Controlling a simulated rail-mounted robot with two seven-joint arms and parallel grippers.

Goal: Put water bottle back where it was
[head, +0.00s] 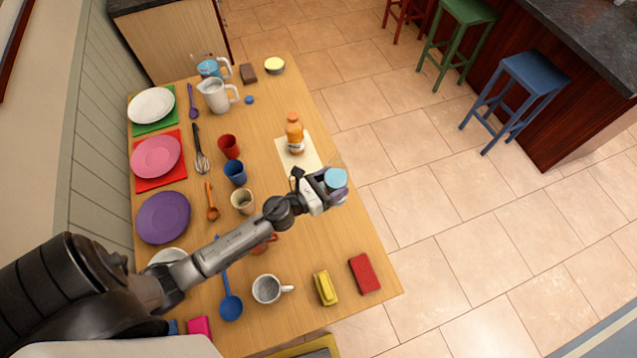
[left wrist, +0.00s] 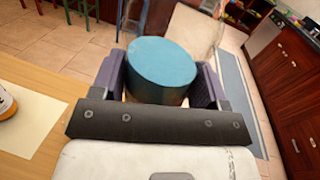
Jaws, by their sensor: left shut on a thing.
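The water bottle (head: 336,178), seen from above by its light blue cap, is in my left gripper (head: 333,193) near the table's right edge. In the left wrist view, the blue cap (left wrist: 162,62) sits between the two purple-grey fingers, which are shut on it. The lower part of the bottle is mostly hidden by the gripper. A cream mat (head: 312,156) lies on the table (head: 265,130) just beyond the gripper, with an orange bottle (head: 294,135) upright on it. My right gripper is not in view.
Cups, including a blue one (head: 235,173), stand left of the gripper. A yellow sponge (head: 325,288), a red sponge (head: 364,274) and a grey mug (head: 267,289) are nearer the front. Plates line the left side. Tiled floor lies beyond the table's right edge.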

